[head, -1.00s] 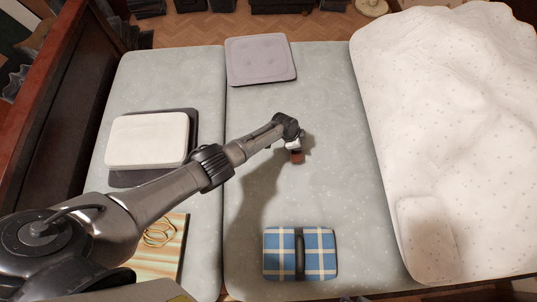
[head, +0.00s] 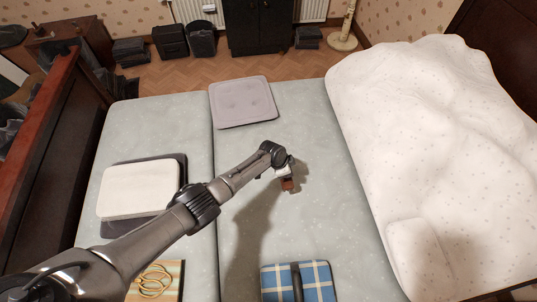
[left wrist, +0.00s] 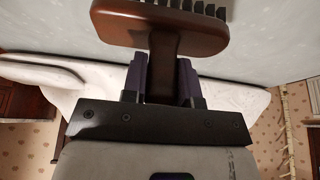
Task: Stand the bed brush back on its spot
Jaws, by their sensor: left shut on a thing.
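The bed brush (left wrist: 160,28) has a reddish-brown wooden back and dark bristles. In the left wrist view its handle runs down between the two fingers of my left gripper (left wrist: 164,78), which is shut on it. In the head view the brush (head: 288,185) is a small brown block at the end of my left arm, over the middle of the pale green mattress (head: 320,150). Its shadow falls on the mattress; I cannot tell the height of the gap. No marked spot for the brush can be made out. My right gripper is not in view.
A grey cushion (head: 243,102) lies at the far end. A white pillow on a dark pad (head: 140,190) is at left, a blue plaid case (head: 315,282) at the near edge. A rumpled white duvet (head: 430,130) covers the right. Bare mattress surrounds the brush.

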